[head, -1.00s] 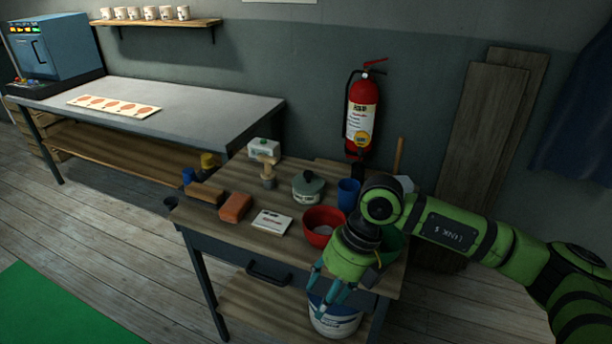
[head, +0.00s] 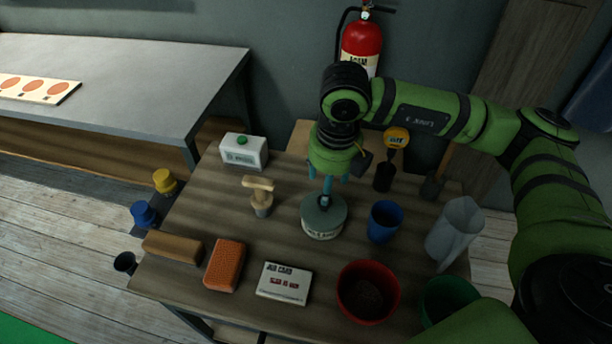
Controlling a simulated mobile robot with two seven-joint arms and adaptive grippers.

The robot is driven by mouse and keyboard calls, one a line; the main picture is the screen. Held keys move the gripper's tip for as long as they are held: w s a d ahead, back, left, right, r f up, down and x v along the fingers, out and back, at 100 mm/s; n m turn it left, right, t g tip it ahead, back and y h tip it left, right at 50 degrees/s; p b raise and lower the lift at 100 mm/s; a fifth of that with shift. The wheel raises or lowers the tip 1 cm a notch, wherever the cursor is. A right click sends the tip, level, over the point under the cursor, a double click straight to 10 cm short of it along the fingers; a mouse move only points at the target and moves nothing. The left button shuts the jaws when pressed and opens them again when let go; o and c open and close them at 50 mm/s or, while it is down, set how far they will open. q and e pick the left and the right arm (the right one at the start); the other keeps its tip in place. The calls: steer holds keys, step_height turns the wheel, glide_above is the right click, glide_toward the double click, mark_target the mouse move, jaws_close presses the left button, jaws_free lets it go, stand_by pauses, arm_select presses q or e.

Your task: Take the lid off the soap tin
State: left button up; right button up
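The soap tin (head: 322,233) appears to be the round pale tin near the middle of the wooden table; its label is too small to read. Its grey-green lid (head: 336,213) sits on top, level, with a small knob at the centre. My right gripper (head: 325,198) points straight down over the lid, its teal fingertips at the knob. The fingers overlap the knob in this view, so I cannot tell whether they are closed on it. My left gripper is not in view.
A blue cup (head: 384,222) stands just right of the tin, with a red bowl (head: 368,291) in front. A wooden-handled tool (head: 260,195) stands to the left. A white box (head: 285,284) lies in front, beside an orange block (head: 224,265). A clear-looking grey container (head: 456,232) is at the right.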

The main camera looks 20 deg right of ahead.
mark_target(318, 217)
steer(key=f+p, duration=0.2)
steer(key=shift+s+f, duration=0.3)
steer(key=shift+s, duration=0.05)
steer(key=f, duration=0.1)
steer(key=f+p, duration=0.1)
steer(key=shift+w+a+f, duration=0.1)
steer(key=shift+w+f, duration=0.15)
steer(key=shift+f, duration=0.1)
steer(key=shift+w+f, duration=0.2)
steer(key=shift+f, duration=0.5)
steer(key=c, duration=1.1)
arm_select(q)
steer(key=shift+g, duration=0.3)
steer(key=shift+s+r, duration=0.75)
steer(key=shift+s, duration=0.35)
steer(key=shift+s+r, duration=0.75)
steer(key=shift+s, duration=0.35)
arm_select(e)
steer(key=shift+r, duration=0.1)
jaws_close()
